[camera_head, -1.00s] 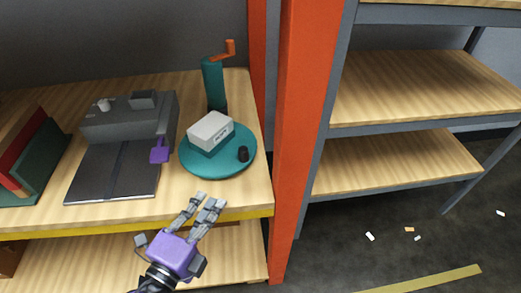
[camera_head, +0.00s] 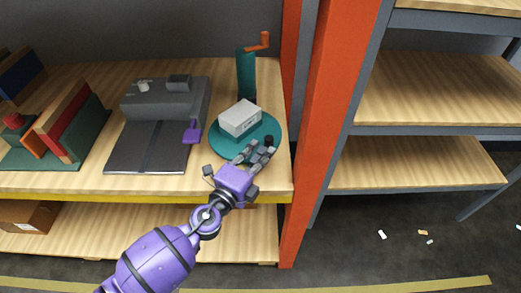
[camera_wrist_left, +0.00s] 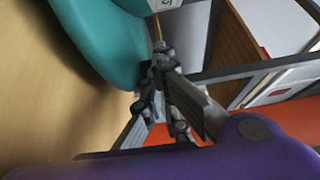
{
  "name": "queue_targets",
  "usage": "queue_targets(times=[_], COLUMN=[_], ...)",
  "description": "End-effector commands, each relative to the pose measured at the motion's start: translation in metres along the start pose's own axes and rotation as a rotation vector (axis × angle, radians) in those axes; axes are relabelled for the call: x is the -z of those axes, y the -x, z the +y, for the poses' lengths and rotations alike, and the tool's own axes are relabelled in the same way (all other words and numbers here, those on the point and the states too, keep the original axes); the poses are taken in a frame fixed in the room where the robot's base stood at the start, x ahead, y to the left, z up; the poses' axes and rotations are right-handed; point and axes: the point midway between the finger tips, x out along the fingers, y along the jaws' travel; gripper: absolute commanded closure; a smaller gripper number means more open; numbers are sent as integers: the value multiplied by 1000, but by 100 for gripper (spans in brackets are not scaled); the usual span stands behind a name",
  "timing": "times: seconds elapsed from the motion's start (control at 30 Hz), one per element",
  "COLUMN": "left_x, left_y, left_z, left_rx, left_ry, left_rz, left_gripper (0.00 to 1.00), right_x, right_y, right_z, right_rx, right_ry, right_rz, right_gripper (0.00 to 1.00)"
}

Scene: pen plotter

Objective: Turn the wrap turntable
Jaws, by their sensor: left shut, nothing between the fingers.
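The teal wrap turntable (camera_head: 224,146) stands on the wooden shelf with a white box (camera_head: 240,118) on it. A small black knob (camera_head: 269,141) is at its right front edge. My left gripper (camera_head: 261,149) is shut and empty, its fingertips at the turntable's front right rim, close to the knob. In the left wrist view the gripper fingers (camera_wrist_left: 158,75) lie beside the teal disc (camera_wrist_left: 105,40). They partly hide a dark part that may be the knob; I cannot tell whether they touch it. My right gripper is not in view.
A teal post with an orange crank (camera_head: 246,75) stands behind the turntable. A grey plotter (camera_head: 165,105) with a purple part is to the left, and books (camera_head: 75,125) farther left. An orange upright (camera_head: 335,120) stands close on the right.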

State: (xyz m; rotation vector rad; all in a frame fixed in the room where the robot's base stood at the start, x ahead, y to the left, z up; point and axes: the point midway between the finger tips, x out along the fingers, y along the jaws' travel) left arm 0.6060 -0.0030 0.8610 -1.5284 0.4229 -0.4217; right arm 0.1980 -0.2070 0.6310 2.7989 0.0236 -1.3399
Motion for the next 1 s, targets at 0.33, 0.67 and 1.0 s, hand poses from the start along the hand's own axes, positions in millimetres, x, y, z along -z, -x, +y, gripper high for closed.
queue_targets(times=[0.33,0.67,1.0], left_x=[0,3,4], left_y=[-2,-5,-8], left_z=[0,0,0], left_rx=[0,1,0], left_ry=[1,4,2], left_rz=[0,-32,-67], left_gripper=[100,100,100], right_x=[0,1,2], right_y=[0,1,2], right_z=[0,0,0], right_rx=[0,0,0], right_ry=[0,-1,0], right_rz=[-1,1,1], right_gripper=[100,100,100])
